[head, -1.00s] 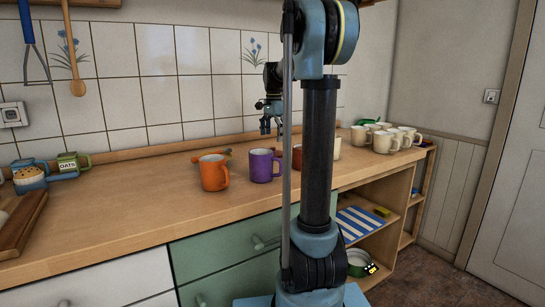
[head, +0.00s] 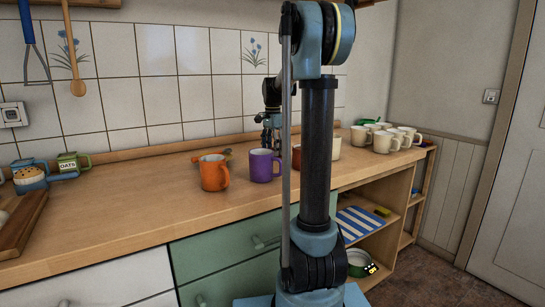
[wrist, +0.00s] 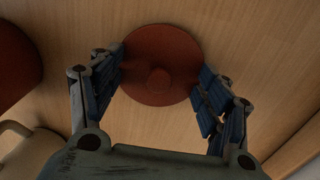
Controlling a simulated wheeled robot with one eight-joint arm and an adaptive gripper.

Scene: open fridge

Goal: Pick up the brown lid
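The brown lid (wrist: 160,82) is a round reddish-brown disc with a small knob in its middle. In the wrist view it lies on the wooden counter between the fingers. My gripper (wrist: 160,62) is open, with one finger on either side of the lid; I cannot tell whether they touch it. In the head view my gripper (head: 269,144) is low over the back of the counter, behind the purple mug (head: 262,167). I cannot make out the lid in the head view.
A dark red mug (wrist: 16,65) and a cream mug (wrist: 28,152) stand at the left of the wrist view. In the head view an orange mug (head: 213,174) stands left of the purple one. Several cream mugs (head: 384,142) stand at the right. The tiled wall (head: 190,97) is close behind.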

